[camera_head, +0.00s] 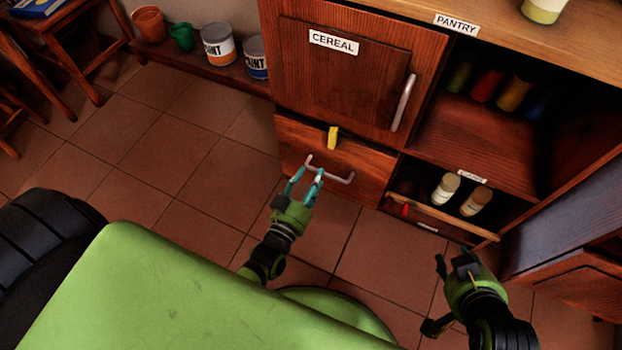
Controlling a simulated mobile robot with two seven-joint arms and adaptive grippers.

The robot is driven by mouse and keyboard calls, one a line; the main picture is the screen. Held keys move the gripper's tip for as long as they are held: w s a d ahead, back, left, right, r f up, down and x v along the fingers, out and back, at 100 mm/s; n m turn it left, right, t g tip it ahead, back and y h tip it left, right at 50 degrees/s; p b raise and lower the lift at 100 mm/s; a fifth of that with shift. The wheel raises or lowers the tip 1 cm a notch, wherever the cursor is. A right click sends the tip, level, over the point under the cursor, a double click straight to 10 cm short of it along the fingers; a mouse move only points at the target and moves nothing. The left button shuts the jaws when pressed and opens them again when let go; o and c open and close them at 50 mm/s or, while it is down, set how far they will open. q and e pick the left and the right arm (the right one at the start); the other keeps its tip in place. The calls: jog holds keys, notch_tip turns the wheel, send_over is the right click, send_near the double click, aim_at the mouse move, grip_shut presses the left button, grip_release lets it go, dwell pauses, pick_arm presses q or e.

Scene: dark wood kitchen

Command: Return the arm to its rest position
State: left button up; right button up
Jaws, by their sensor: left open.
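My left gripper (307,178), green with teal fingertips, is open in front of the small lower drawer (365,178). Its fingers overlap the drawer's pale bar handle (341,178) in this view; I cannot tell whether they touch it. The drawer looks shut. My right gripper (456,256) is at the lower right, in front of the open shelves, with its dark fingers apart and nothing seen between them.
A pantry shelf holds bottles (445,189). An open door (570,225) stands at right. Paint cans (218,45) sit on a low ledge. Tiled floor (150,165) is clear at left.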

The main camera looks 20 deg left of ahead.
dwell(0.3)
